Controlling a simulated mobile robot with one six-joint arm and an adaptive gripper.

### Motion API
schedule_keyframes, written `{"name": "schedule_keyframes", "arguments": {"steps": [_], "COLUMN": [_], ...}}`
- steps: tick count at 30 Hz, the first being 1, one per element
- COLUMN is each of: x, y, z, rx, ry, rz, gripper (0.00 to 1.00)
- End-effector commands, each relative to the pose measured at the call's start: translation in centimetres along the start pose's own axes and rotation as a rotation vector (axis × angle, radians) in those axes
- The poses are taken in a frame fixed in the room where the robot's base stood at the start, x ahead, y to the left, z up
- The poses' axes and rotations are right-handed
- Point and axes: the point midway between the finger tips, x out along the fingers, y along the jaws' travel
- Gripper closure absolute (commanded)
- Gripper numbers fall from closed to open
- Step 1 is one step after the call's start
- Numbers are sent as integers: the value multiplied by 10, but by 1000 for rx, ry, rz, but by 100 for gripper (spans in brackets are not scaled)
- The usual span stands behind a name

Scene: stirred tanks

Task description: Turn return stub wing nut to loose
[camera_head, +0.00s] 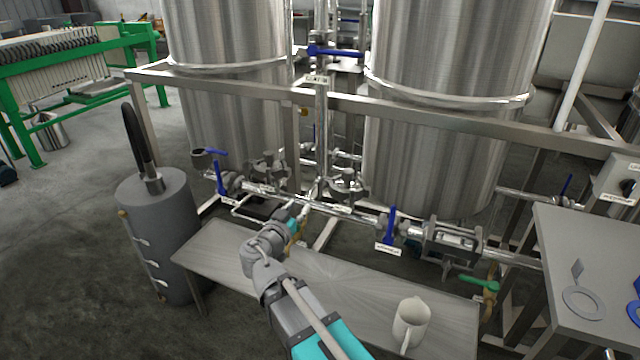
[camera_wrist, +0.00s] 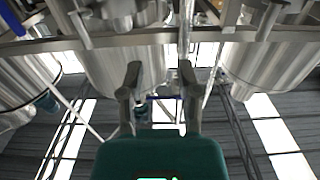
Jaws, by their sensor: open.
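My gripper (camera_head: 303,212) is at the pipework below the two steel tanks, with its small fingertips hard to make out in the head view. In the wrist view my gripper (camera_wrist: 161,78) is open, its two grey fingers apart with nothing held between them. Two clamp fittings sit on the pipe run, a left clamp (camera_head: 268,168) and a right clamp (camera_head: 347,188), both just beyond my gripper. I cannot tell which belongs to the return stub. The wing nut itself is too small to make out, and the labels are not readable.
A grey cylinder (camera_head: 160,230) stands at left. Blue-handled valves (camera_head: 390,226) and a green-handled valve (camera_head: 480,285) stick out along the pipes. A frame rail (camera_head: 440,120) crosses above.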

Motion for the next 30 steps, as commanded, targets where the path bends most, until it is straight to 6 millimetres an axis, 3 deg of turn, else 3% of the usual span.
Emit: {"name": "schedule_keyframes", "arguments": {"steps": [14, 30], "x": [16, 92], "y": [0, 0], "z": [0, 0], "rx": [-1, -1], "ry": [-2, -2], "rz": [3, 5], "gripper": [56, 56]}}
